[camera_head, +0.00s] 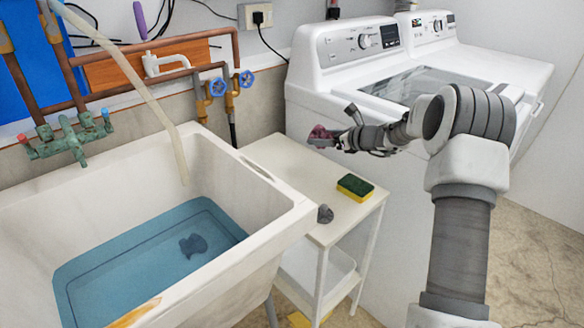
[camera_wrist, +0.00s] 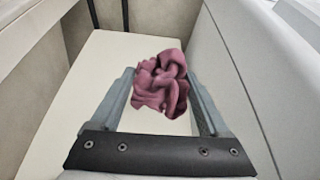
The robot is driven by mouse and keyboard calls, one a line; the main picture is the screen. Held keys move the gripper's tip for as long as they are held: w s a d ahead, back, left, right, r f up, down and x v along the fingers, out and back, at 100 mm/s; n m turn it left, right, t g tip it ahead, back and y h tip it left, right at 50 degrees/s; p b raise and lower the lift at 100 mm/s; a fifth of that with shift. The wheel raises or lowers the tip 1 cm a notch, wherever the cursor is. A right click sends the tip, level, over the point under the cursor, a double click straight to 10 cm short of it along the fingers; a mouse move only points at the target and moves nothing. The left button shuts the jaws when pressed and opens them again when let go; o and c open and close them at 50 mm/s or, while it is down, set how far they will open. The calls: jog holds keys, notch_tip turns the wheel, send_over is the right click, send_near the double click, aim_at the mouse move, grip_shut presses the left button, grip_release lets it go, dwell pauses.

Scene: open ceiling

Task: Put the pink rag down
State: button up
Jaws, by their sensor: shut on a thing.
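The pink rag (camera_wrist: 163,82) is crumpled and sits between the fingers of my gripper (camera_wrist: 165,95) in the wrist view. In the head view the rag (camera_head: 319,133) shows as a small pink bundle at the tip of my gripper (camera_head: 328,140). My gripper is shut on it and is over the back part of the small white side table (camera_head: 280,160). The table top (camera_wrist: 80,110) fills much of the wrist view behind the rag. How high the rag is above the table is hard to tell.
A green and yellow sponge (camera_head: 355,187) lies at the table's right. A grey crumpled thing (camera_head: 325,214) is at its front left edge. A sink (camera_head: 300,215) with water and a dark thing (camera_head: 193,245) stands left. A white washer (camera_head: 335,85) stands behind and right.

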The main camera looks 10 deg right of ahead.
jog(key=b, duration=0.3)
send_over(294, 163)
notch_tip(294, 163, down, 7)
jog(key=shift+s+r, duration=0.1)
jog(key=shift+r, duration=0.1)
jog(key=shift+a+f+b, duration=0.1)
jog(key=shift+f+b, duration=0.55)
jog(key=shift+f, duration=1.35)
jog(key=shift+f, duration=0.1)
jog(key=shift+f, duration=0.15)
jog(key=o, duration=1.2)
jog(key=shift+c, duration=0.2)
jog(key=shift+r, duration=0.2)
